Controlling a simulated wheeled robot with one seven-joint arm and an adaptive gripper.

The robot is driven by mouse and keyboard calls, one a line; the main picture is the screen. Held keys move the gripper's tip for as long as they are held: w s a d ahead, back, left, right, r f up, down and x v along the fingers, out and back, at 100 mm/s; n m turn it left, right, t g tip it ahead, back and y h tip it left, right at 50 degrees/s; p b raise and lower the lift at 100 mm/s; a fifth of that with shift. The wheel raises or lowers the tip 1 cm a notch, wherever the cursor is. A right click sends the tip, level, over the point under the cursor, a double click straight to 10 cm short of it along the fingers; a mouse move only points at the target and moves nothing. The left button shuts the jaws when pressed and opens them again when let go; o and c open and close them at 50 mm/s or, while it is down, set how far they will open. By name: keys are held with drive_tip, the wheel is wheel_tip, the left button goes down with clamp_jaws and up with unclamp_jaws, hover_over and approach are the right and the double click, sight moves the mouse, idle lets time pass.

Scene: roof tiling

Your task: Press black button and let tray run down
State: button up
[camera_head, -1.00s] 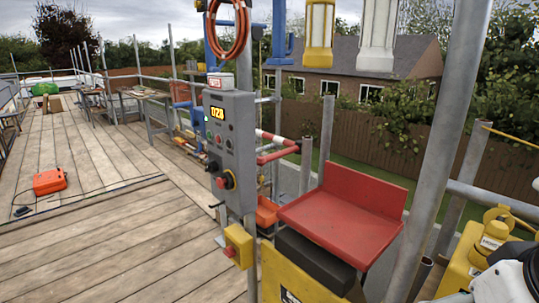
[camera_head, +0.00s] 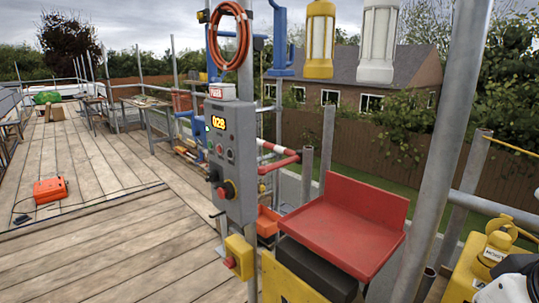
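A red tray (camera_head: 338,240) with a raised back sits level on the hoist beside a scaffold pole, right of centre. A grey control box (camera_head: 238,135) is fixed to its left. The box has a lit yellow display (camera_head: 218,123), a row of small buttons (camera_head: 219,149) and a red mushroom knob (camera_head: 222,192). The small buttons are too small to tell which one is black. Part of my white and black arm (camera_head: 512,288) shows at the bottom right corner. My gripper's fingers are out of view.
A yellow box with a red button (camera_head: 239,257) hangs below the control box. A steel pole (camera_head: 440,150) stands right of the tray. A yellow device (camera_head: 497,240) is at the right edge. An orange case (camera_head: 50,189) lies on the planks (camera_head: 110,235); much of the deck is clear.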

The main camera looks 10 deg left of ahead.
clamp_jaws()
idle(1.0)
